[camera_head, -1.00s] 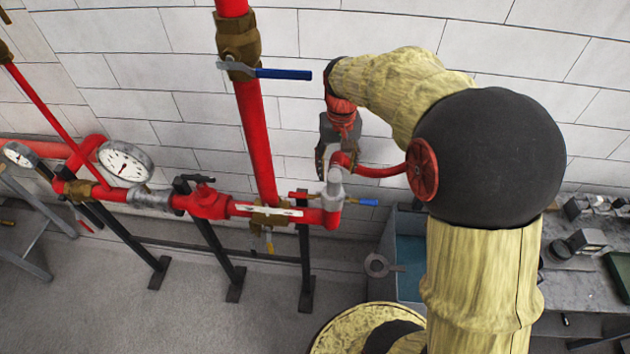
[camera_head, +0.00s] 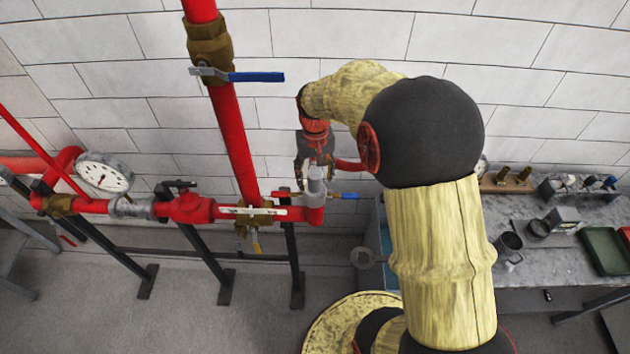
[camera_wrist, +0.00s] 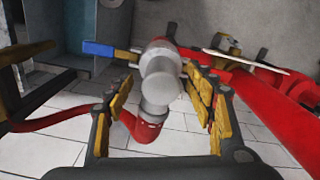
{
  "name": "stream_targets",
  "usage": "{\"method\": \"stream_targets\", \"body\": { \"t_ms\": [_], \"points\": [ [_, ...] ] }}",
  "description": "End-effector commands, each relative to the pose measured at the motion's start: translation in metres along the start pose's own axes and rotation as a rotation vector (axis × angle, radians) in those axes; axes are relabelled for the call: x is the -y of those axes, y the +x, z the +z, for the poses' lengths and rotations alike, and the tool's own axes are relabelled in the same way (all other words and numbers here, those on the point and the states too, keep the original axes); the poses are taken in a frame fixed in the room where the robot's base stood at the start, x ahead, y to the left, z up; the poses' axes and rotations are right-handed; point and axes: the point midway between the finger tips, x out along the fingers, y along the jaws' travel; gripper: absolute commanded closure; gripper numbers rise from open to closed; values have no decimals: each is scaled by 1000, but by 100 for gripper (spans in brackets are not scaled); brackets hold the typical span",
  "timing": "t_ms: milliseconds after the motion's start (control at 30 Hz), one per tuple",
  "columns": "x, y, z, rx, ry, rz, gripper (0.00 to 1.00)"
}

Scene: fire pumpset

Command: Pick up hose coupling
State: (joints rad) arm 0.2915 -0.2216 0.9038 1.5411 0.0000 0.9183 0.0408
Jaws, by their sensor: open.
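The hose coupling, which I take to be the grey cylindrical fitting (camera_head: 315,182), stands at the right end of the red pipe run. In the wrist view its pale round end (camera_wrist: 160,82) faces the camera, with grey and red pipe below. My gripper (camera_wrist: 158,92) is open. Its two yellow-padded fingers stand on the left and right of the fitting with visible gaps. In the head view my gripper (camera_head: 302,165) is just behind and left of the fitting, partly hidden. I cannot tell how deep the fitting sits between the fingers.
A blue-handled valve (camera_head: 210,50) is on the vertical red pipe close by. A small blue lever (camera_wrist: 97,48) sits beside the fitting. A gauge (camera_head: 103,173) is on the left. A grey workbench (camera_head: 545,262) with tools and a green tray (camera_head: 605,250) stands right. A white wall is behind.

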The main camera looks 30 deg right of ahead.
Motion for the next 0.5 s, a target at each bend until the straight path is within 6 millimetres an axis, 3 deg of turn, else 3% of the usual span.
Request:
{"method": "stream_targets", "body": {
  "t_ms": [500],
  "points": [
    [0, 0, 0, 0, 0, 0, 71]
  ]
}}
